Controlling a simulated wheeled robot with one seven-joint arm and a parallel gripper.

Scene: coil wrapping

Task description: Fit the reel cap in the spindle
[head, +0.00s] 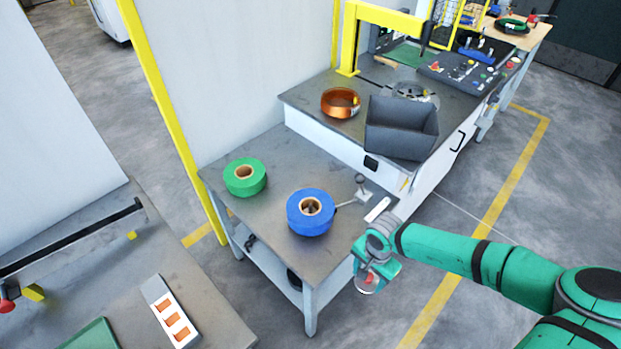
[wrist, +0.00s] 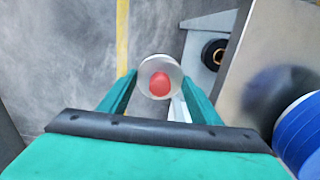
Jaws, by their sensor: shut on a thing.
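My gripper (head: 376,268) hangs just off the front right edge of the small table (head: 275,262). It is shut on the reel cap, a pale round disc with a red knob, seen between the fingers in the wrist view (wrist: 147,68). In the head view only a little of the cap shows below the gripper. A blue reel (head: 297,222) lies on the table, left of my gripper, with a dark core in its hub that may be the spindle. The blue reel also shows at the right edge of the wrist view (wrist: 303,135).
A green reel (head: 244,187) lies further left on the table. A small post (head: 361,182) with a thin rod stands beside the blue reel. A grey bin (head: 401,138) and a copper coil (head: 340,103) sit on the higher bench behind. Open floor lies right of the table.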

